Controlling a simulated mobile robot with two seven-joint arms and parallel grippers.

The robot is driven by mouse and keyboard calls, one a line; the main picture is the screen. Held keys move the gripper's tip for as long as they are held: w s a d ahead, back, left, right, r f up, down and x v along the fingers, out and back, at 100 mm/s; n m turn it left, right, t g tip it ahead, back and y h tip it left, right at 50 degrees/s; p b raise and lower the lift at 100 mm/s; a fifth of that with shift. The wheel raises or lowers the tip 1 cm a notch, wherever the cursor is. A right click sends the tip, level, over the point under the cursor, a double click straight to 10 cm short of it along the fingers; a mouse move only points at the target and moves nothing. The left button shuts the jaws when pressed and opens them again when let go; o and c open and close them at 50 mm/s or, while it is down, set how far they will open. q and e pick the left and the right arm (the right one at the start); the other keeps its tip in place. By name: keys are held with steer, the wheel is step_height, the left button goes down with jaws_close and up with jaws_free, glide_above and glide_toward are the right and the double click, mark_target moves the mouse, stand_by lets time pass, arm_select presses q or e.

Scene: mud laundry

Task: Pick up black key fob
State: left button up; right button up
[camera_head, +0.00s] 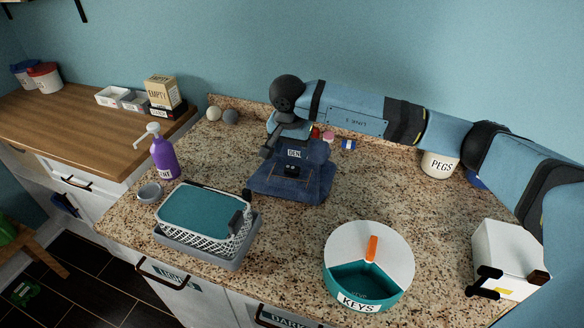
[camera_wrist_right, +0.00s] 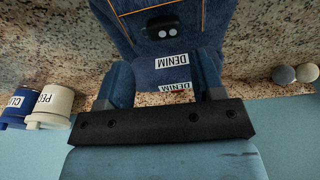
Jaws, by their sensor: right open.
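A small black key fob (camera_head: 291,170) with pale dots lies on a folded dark-blue denim item (camera_head: 313,187) labelled DENIM, on the speckled counter. In the right wrist view the fob (camera_wrist_right: 163,28) lies on the denim (camera_wrist_right: 190,32), beyond the fingertips. My right gripper (camera_head: 287,141) reaches in from the right and hangs just behind the fob, over the back of the denim. In the wrist view its two fingers (camera_wrist_right: 163,82) stand apart with no object held between them. My left gripper is not in view.
A round teal KEYS container (camera_head: 349,291) with a partial white lid and orange handle stands front right. A white basket (camera_head: 204,237) on a grey tray and a purple bottle (camera_head: 162,158) stand left. A PEGS jar (camera_head: 438,163) and white box (camera_head: 508,255) stand right. Counter between is clear.

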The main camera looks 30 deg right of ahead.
mark_target(292, 168)
steer(key=shift+w+d+f, duration=0.1)
steer(key=shift+w+f, duration=0.1)
steer(key=shift+f, duration=0.95)
steer(key=shift+f+p, duration=0.3)
steer(key=shift+f, duration=0.2)
steer(key=f, duration=0.3)
steer(key=w+f+p, duration=0.1)
steer(key=shift+d+f, duration=0.2)
steer(key=shift+d, duration=0.05)
steer(key=c, duration=0.7)
